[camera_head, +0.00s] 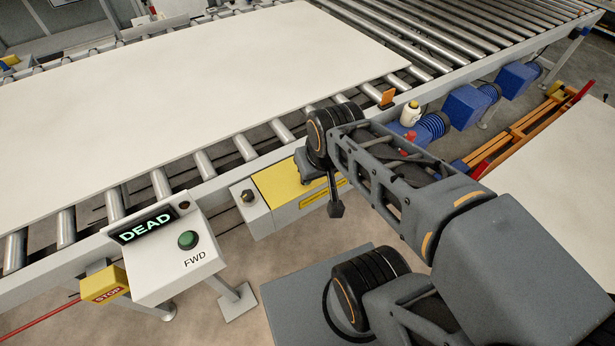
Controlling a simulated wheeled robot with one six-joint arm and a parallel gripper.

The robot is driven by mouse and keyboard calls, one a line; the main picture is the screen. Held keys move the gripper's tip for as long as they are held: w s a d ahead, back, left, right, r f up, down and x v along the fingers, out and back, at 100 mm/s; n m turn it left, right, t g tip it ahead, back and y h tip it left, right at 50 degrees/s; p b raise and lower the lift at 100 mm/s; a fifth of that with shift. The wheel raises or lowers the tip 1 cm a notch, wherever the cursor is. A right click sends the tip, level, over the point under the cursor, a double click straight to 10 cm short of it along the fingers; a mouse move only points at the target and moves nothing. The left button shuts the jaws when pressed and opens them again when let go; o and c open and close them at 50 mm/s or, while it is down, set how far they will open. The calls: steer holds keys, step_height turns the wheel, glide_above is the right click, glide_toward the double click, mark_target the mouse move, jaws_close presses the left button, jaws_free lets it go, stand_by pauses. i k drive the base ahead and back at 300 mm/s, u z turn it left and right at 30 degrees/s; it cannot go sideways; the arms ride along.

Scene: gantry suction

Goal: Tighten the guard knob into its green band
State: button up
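A yellow guard cover (280,186) sits on a grey housing at the near side of the roller conveyor. A small dark round part, possibly the guard knob (248,195), is on the left end of that housing. I see no green band on it; it is too small to read at this size. My arm reaches in from the right, and my gripper (335,209) points down in front of the yellow cover's right end. Its fingers are dark and partly hidden by my wrist, so I cannot tell their opening or whether they touch anything.
A large pale board (200,95) lies on the conveyor rollers. At the left stands a control box (165,250) with a "DEAD" display, a green FWD button (188,240) and a yellow STOP box (104,284). Blue motors (468,105) and a white bottle (410,114) are beyond my arm.

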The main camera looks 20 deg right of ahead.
mark_target(247, 195)
steer(key=z, duration=2.05)
steer(key=k, duration=0.65)
steer(key=u, duration=1.4)
